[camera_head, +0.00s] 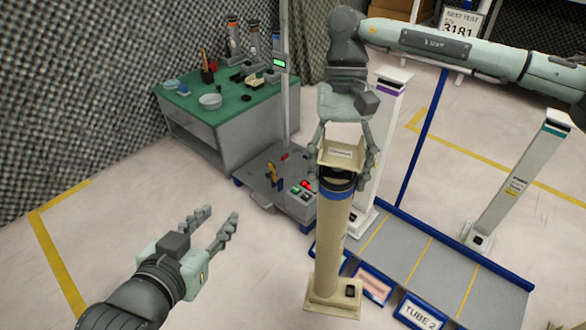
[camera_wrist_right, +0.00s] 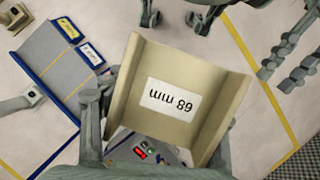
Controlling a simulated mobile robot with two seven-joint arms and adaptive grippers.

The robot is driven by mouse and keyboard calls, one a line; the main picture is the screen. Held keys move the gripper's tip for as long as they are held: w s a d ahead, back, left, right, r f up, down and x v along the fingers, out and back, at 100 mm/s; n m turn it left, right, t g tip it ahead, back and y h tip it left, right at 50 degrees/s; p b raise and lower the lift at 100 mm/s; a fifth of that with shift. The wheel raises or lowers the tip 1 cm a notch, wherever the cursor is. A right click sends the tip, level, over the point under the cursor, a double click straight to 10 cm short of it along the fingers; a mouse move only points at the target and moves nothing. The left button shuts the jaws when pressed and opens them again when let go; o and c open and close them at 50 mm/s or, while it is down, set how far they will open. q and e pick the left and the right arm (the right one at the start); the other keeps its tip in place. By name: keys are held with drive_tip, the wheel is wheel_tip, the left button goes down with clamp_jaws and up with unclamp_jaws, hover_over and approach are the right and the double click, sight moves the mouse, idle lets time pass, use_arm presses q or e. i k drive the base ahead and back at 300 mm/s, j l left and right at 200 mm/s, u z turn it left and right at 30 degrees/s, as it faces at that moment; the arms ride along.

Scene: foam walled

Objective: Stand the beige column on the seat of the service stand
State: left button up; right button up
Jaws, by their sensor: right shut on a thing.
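The beige column (camera_head: 331,235) stands upright in the head view, with a square foot, a blue band and a flared top. My right gripper (camera_head: 341,170) comes down from above, shut on that top, one finger on each side. I cannot tell whether the foot touches the floor. The likely service stand (camera_head: 259,180) is a low grey platform with a post and small green display, left of and behind the column. My left gripper (camera_head: 221,215) is open and empty.
A blue-edged rack (camera_head: 420,262) with labelled bays lies right of the column. A green-topped bench (camera_head: 220,105) with tools is behind. Floor at left is clear.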

sight(298, 171)
drive_tip(key=i+j, duration=0.2)
drive_tip(key=j, duration=0.2)
drive_tip(key=i+j, duration=0.25)
drive_tip(key=j, duration=0.15)
drive_tip(key=i+j, duration=0.2)
drive_tip(key=j, duration=0.2)
drive_tip(key=i+j+z, duration=0.1)
drive_tip(key=i+j, duration=0.15)
drive_tip(key=j, duration=0.15)
